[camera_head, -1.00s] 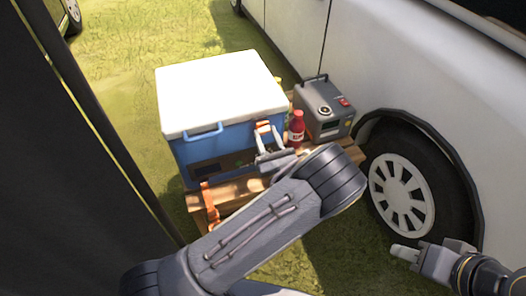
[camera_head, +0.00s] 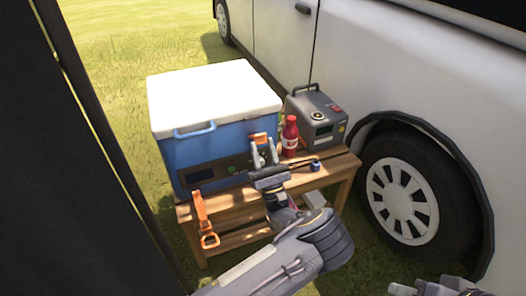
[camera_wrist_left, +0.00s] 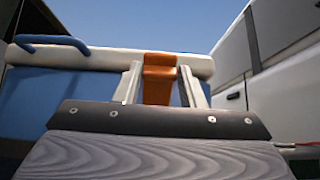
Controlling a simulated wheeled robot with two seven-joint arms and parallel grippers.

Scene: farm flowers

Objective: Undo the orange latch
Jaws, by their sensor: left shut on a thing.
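A blue cooler (camera_head: 205,150) with a white lid (camera_head: 213,95) stands on a wooden bench. An orange latch (camera_head: 259,138) is at the right of its front, just under the lid. Another orange latch (camera_head: 202,215) hangs down at the front left, loose from the lid. My left gripper (camera_head: 264,153) is at the right latch, shut on it. In the left wrist view the latch (camera_wrist_left: 159,79) stands upright between the two fingers (camera_wrist_left: 160,88), its top against the lid rim. My right gripper (camera_head: 405,289) shows only partly at the bottom edge.
A red bottle (camera_head: 290,137) and a grey device (camera_head: 319,118) stand on the wooden bench (camera_head: 330,168) right of the cooler. A white vehicle (camera_head: 365,70) with a wheel (camera_head: 402,200) is close on the right. A dark panel (camera_head: 60,190) fills the left side. Grass lies around.

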